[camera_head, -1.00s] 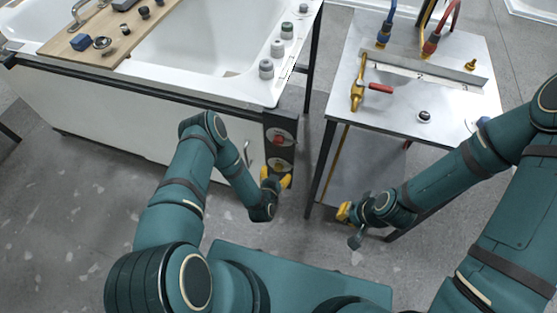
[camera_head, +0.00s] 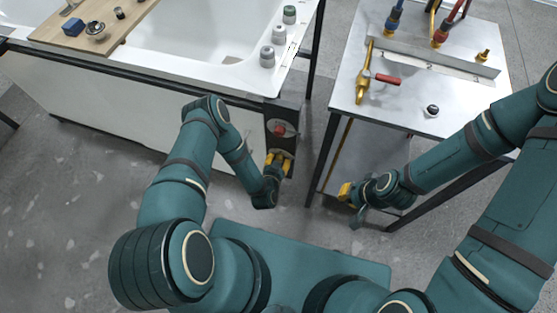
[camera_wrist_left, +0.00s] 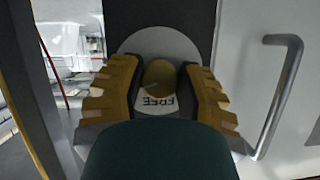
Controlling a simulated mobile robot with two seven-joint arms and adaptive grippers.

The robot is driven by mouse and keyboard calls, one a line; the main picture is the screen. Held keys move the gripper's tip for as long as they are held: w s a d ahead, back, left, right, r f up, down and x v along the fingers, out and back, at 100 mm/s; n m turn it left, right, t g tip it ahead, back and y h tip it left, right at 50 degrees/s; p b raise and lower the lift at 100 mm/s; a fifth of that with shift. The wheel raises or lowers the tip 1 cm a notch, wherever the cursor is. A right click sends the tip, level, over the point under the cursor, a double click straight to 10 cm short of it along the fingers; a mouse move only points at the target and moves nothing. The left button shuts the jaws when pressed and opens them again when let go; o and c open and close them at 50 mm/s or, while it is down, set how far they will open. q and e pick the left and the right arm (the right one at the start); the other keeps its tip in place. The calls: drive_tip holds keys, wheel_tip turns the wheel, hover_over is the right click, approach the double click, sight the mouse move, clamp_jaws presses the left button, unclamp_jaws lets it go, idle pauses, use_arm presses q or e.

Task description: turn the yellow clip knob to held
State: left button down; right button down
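The yellow clip knob (camera_wrist_left: 159,77) sits on a pale round plate (camera_wrist_left: 155,47) with the word FREE, upside down in the left wrist view. My left gripper (camera_wrist_left: 160,85) is open, one yellow finger on each side of the knob. Narrow gaps seem to show between fingers and knob. In the head view, my left gripper (camera_head: 279,160) is at the dark panel (camera_head: 272,116) on the tub's end, and its fingers mostly hide the knob. My right gripper (camera_head: 346,191) hangs beside the metal table; its opening is too small to judge.
A red knob (camera_head: 280,130) sits just above on the same panel. A grey bar handle (camera_wrist_left: 280,95) stands right of the knob in the wrist view. The metal table (camera_head: 400,115) carries a brass valve (camera_head: 364,82) with a red lever. Open floor separates tub and table.

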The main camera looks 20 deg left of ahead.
use_arm(q)
drive_tip(key=shift+r+m+y+p, duration=0.1)
drive_tip(key=shift+m+y+p, duration=0.3)
drive_tip(key=shift+m, duration=0.1)
drive_tip(key=shift+w+m+y, duration=0.1)
drive_tip(key=shift+m+y, duration=0.5)
drive_tip(key=shift+m, duration=0.2)
drive_tip(key=c, duration=0.6)
unclamp_jaws()
drive_tip(key=shift+o, duration=0.2)
drive_tip(key=v, duration=0.7)
drive_tip(key=shift+s, duration=0.3)
drive_tip(key=shift+w, duration=0.1)
